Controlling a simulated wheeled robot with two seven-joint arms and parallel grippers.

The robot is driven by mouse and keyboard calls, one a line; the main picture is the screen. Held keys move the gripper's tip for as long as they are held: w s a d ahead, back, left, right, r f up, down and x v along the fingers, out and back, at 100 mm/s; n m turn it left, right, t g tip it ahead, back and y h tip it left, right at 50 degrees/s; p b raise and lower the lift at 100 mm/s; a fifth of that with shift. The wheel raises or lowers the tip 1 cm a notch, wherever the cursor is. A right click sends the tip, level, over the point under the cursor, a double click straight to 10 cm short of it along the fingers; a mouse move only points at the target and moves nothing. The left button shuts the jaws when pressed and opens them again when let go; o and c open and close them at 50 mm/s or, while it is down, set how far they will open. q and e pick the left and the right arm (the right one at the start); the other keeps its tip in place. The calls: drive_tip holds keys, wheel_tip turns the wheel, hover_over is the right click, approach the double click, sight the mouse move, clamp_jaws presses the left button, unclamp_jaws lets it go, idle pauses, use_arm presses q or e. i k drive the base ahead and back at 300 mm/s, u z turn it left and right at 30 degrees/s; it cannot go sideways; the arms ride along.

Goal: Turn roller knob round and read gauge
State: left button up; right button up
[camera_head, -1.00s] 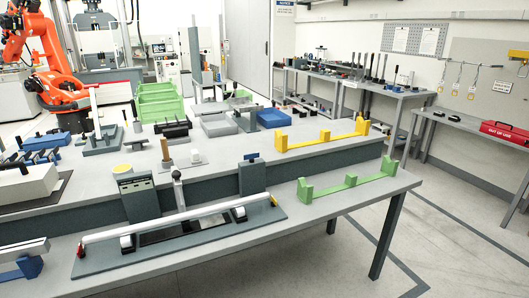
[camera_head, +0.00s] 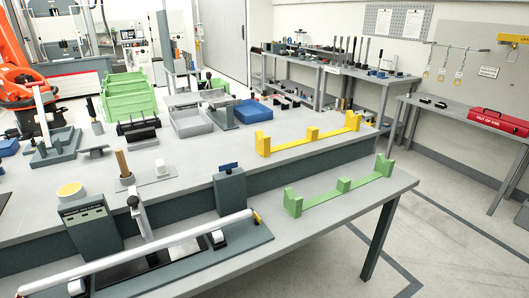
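A long pale bar (camera_head: 165,245) rests on supports over a dark base plate (camera_head: 258,234) on the front ledge; its left end runs to the lower left. A grey box (camera_head: 90,231) with a small dark panel and a yellow round top stands behind it; I cannot read the panel. A lever with a black tip (camera_head: 134,203) rises beside that box. A second grey box (camera_head: 229,194) with a blue piece on top stands to the right. I cannot tell which part is the roller knob or the gauge. Neither of my grippers is in view.
A green rack (camera_head: 340,188) sits on the ledge at right, and a yellow rack (camera_head: 311,137) on the higher bench behind. Green crates (camera_head: 128,97), a grey tray (camera_head: 193,122) and a blue box (camera_head: 252,111) stand farther back. The floor at right is open.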

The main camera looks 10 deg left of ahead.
sight(227, 167)
drive_tip(key=u, duration=0.35)
drive_tip(key=i, duration=0.95)
drive_tip(key=u, duration=0.8)
